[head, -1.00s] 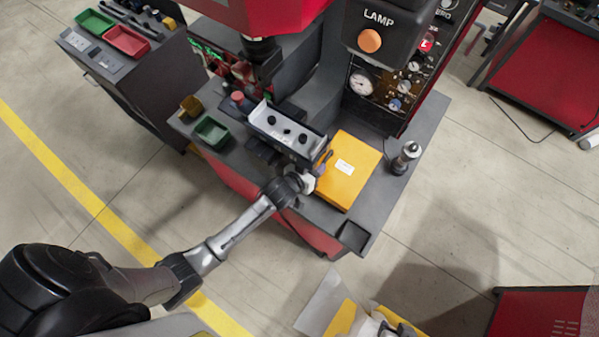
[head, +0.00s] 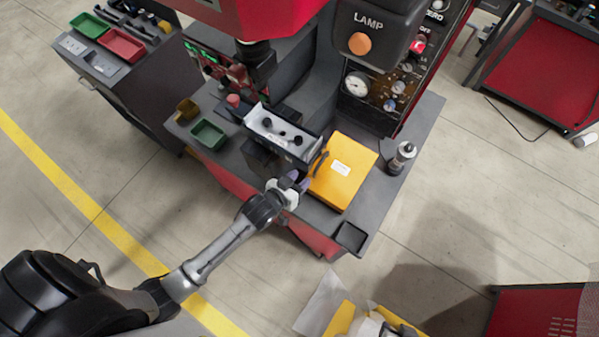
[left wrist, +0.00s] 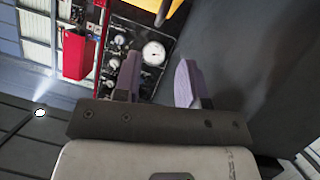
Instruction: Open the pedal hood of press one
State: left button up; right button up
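The yellow box-like hood (head: 345,172) with a white label lies on the press table; I take it to be the pedal hood. A dark curved handle (head: 319,162) is at its left edge. My left gripper (head: 299,179) is just left of the hood's near-left side, apart from the handle. In the left wrist view its purple fingers (left wrist: 158,78) are apart with nothing between them. A yellow part with a dark loop shows at the top of that view (left wrist: 178,10). My right gripper is not in view.
A grey fixture (head: 283,135) with black knobs stands left of the hood. A green bin (head: 208,134) is farther left. A metal cylinder (head: 402,158) stands to the right. The press's gauge panel (head: 375,92) rises behind. A yellow piece (head: 340,319) shows at the bottom edge.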

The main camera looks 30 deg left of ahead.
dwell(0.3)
pick_arm(q)
jog(key=s+a+f+m+g+y, duration=0.1)
jog(key=s+f+m+g+y, duration=0.1)
jog(key=s+f+g, duration=0.15)
jog(key=s+a+r+g, duration=0.2)
jog(key=s+r+g, duration=0.3)
jog(key=s+r, duration=0.7)
jog(key=s+f+g, duration=0.2)
jog(key=s+f, duration=0.2)
jog(key=s, duration=0.4)
notch_tip(320, 180, up, 16)
jog(key=p, duration=1.6)
jog(key=shift+w+a+r+t, duration=0.25)
jog(key=shift+w+t, duration=0.1)
jog(key=shift+w, duration=0.1)
jog(key=shift+f, duration=0.15)
